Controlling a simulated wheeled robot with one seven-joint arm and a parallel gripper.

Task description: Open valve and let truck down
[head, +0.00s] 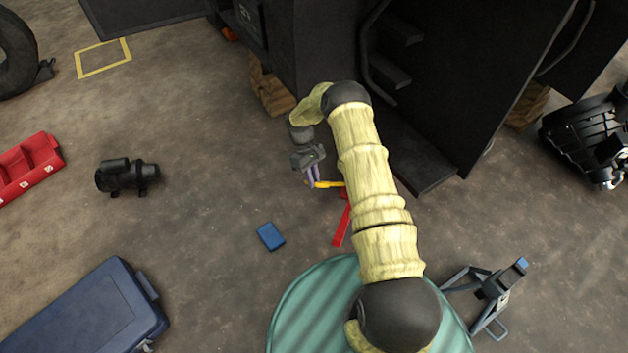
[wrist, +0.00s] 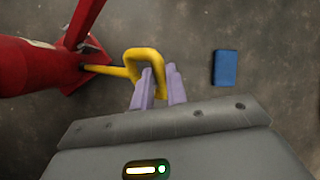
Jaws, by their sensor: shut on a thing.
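The yellow valve handle (wrist: 144,58) is a bent bar with a looped end, joined by a thin rod to a red jack (wrist: 40,68) in the wrist view. My gripper (wrist: 160,84) has purple fingers at the loop's near side and is shut on the handle. In the head view, my gripper (head: 314,177) points down at the yellow handle (head: 328,184), left of my arm. A red jack leg (head: 342,222) shows below it, while my arm hides most of the jack. The dark truck (head: 325,50) stands behind, with wooden blocks (head: 272,92) beside its base.
A blue box (head: 270,236) lies on the floor near the jack. A black motor-like part (head: 128,176), red tray (head: 28,166) and large blue case (head: 85,315) are at left. A grey stand (head: 492,290) is at right. Floor left of my gripper is clear.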

